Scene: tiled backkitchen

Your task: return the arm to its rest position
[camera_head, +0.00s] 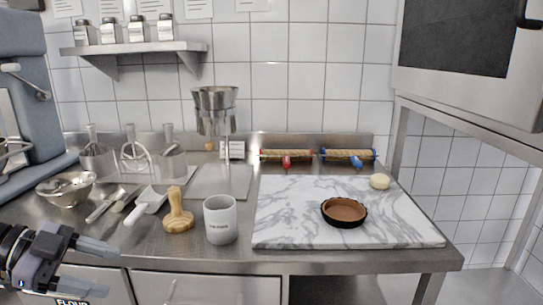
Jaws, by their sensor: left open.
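My left gripper (94,267) is at the lower left of the head view, in front of the counter's front edge. Its two grey fingers point right and stand apart, with nothing between them. Part of my left arm shows at the left picture edge. My right gripper is not in view.
A white mug (220,219), wooden tamper (178,211), white scoop (146,203) and metal bowl (66,188) stand nearer my gripper.

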